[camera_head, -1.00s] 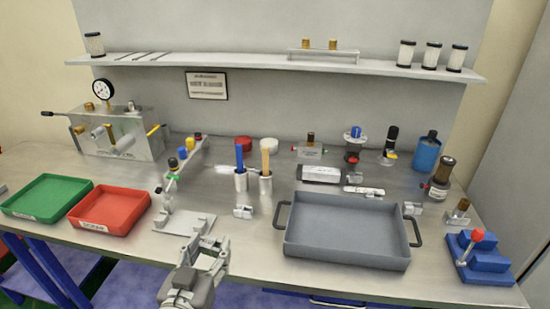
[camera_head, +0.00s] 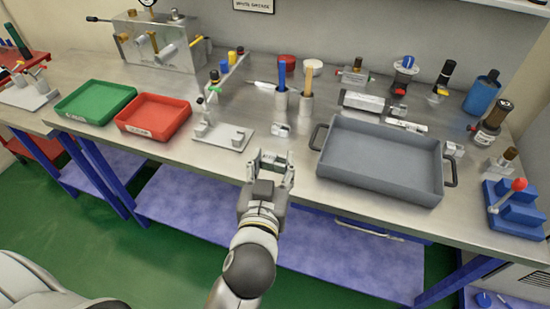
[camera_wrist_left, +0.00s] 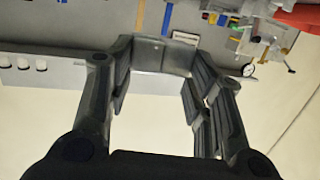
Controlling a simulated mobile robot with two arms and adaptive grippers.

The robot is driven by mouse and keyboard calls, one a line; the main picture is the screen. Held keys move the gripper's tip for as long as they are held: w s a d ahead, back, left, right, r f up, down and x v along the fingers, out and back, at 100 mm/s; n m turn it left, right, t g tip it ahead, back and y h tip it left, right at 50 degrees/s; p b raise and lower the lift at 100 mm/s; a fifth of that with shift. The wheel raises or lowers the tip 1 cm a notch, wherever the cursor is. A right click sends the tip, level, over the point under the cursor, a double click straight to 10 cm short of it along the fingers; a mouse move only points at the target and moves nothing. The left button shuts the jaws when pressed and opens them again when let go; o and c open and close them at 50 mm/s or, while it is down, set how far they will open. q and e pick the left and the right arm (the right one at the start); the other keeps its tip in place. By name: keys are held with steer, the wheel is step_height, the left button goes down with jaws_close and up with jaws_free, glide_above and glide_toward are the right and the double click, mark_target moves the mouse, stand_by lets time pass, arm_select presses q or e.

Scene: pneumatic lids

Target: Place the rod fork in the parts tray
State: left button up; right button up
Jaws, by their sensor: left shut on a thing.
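My left gripper (camera_head: 271,165) is in front of the bench's front edge, between the small stand and the large grey tray. It is shut on a small grey metal piece (camera_wrist_left: 162,55), which shows between its fingertips in the left wrist view. This piece appears to be the rod fork, but the fingers hide part of its shape. The large grey tray (camera_head: 380,160), with two dark handles, is to the gripper's right and looks empty. It appears to be the parts tray; I read no label on it. My right gripper is not in view.
A red tray (camera_head: 153,117) and a green tray (camera_head: 95,102) stand at the left. A stand with a flat base (camera_head: 224,137) and a small metal block (camera_head: 281,130) lie just beyond the gripper. Cups with blue and orange sticks stand behind. A blue block with a red-knobbed lever (camera_head: 515,208) is at right.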

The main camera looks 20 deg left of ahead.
arm_select(q)
steer(key=w+a+f, duration=0.1)
steer(key=w+f, duration=0.1)
steer(key=w, duration=0.2)
steer(key=w+a+f+p, duration=0.1)
steer(key=w+f, duration=0.2)
steer(key=w, duration=0.1)
steer(key=w+a+f+p, duration=0.1)
steer(key=w+f, duration=0.2)
steer(key=w, duration=0.1)
steer(key=shift+a, duration=0.15)
steer(key=shift+w+f, duration=0.4)
steer(key=shift+f, duration=0.05)
steer(key=f, duration=0.3)
steer(key=shift+w+a, duration=0.2)
steer(key=shift+w, duration=0.2)
steer(key=shift+f, duration=0.4)
